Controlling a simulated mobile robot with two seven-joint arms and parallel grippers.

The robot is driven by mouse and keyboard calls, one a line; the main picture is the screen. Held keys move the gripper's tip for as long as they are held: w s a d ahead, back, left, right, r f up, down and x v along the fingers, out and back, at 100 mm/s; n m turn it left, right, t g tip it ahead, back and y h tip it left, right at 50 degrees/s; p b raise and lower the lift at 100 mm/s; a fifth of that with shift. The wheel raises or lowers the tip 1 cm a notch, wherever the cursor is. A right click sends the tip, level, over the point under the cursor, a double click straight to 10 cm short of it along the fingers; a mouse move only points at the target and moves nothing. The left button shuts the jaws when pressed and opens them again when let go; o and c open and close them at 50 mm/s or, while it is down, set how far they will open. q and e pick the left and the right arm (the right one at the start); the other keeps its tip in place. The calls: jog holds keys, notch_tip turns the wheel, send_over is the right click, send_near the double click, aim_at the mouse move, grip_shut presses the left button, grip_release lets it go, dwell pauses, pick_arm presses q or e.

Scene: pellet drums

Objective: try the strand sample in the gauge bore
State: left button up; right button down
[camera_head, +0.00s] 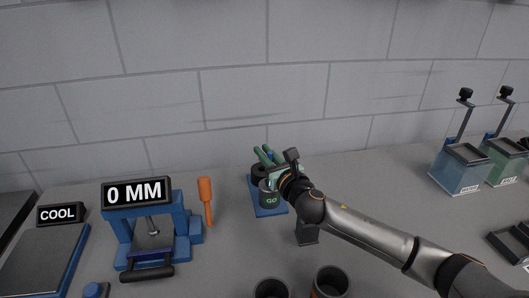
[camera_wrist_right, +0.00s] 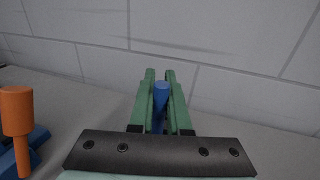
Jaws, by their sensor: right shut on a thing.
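My right gripper (camera_head: 266,153) reaches in from the right, with green fingers. In the right wrist view, the fingers (camera_wrist_right: 160,76) are shut on a blue rod, the strand sample (camera_wrist_right: 161,94), whose rounded end shows between them. The gauge stands below and beside the gripper in the head view: a blue base (camera_head: 268,211) with a dark cylinder marked GO (camera_head: 271,200) and a second dark round piece (camera_head: 258,172) behind. The gripper hides part of the gauge, and I cannot tell whether the sample touches a bore. My left gripper is not in view.
A blue stand with a 0 MM display (camera_head: 137,192) and an orange-handled tool (camera_head: 206,196) are to the left, beside a COOL plate (camera_head: 45,262). Two dark cups (camera_head: 330,281) stand in front. Clear bins (camera_head: 461,170) stand at right. A grey wall closes the back.

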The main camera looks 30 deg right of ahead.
jog(key=shift+f+b, duration=0.95)
jog(key=shift+f, duration=0.4)
jog(key=shift+r, duration=0.2)
dwell(0.9)
